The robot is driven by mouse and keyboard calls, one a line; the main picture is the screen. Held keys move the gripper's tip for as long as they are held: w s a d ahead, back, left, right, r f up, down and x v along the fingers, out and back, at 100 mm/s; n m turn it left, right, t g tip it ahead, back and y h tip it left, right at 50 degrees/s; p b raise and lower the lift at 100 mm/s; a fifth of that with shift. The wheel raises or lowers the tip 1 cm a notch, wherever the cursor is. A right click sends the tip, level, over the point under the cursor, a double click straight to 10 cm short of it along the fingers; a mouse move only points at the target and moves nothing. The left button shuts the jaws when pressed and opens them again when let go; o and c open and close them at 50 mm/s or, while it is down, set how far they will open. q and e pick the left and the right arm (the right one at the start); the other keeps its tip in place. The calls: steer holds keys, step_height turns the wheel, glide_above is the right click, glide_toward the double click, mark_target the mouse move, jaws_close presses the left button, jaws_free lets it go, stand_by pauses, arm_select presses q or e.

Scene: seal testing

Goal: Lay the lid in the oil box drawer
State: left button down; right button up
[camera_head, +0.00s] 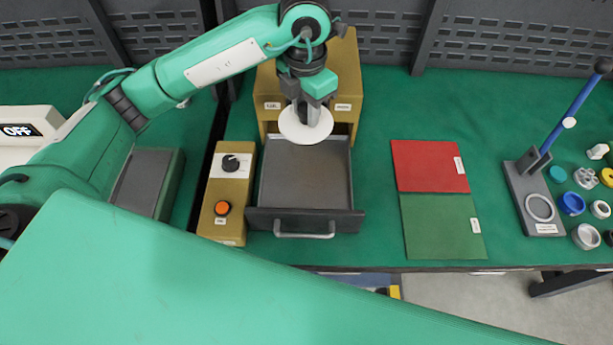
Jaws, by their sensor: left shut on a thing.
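The lid (293,130) is a white round disc at the back of the open drawer, below my left gripper. My left gripper (308,118) points down and is shut on the lid's upper side. The oil box (349,75) is a tan box at the back of the bench. Its drawer (305,185) is pulled out, dark grey and bare inside, with a metal handle (304,235) at the front. I cannot tell whether the lid touches the drawer floor. My right gripper is not in view.
A tan control box (231,188) with a black knob and an orange button stands left of the drawer. Red (428,165) and green (440,225) mats lie to the right. Farther right are a lever press (535,195) and several small rings.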

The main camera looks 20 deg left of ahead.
mark_target(306, 175)
arm_select(q)
steer(key=shift+r, duration=0.15)
steer(key=shift+f+n, duration=0.25)
steer(key=shift+n, duration=0.05)
step_height(306, 175, down, 19)
steer(key=p, duration=0.4)
steer(key=shift+f, duration=0.2)
steer(key=shift+f, duration=0.1)
steer(key=c, duration=1.5)
jaws_free()
steer(key=shift+f, duration=0.1)
steer(key=shift+c, duration=0.2)
steer(key=o, duration=0.4)
steer(key=shift+o, duration=0.2)
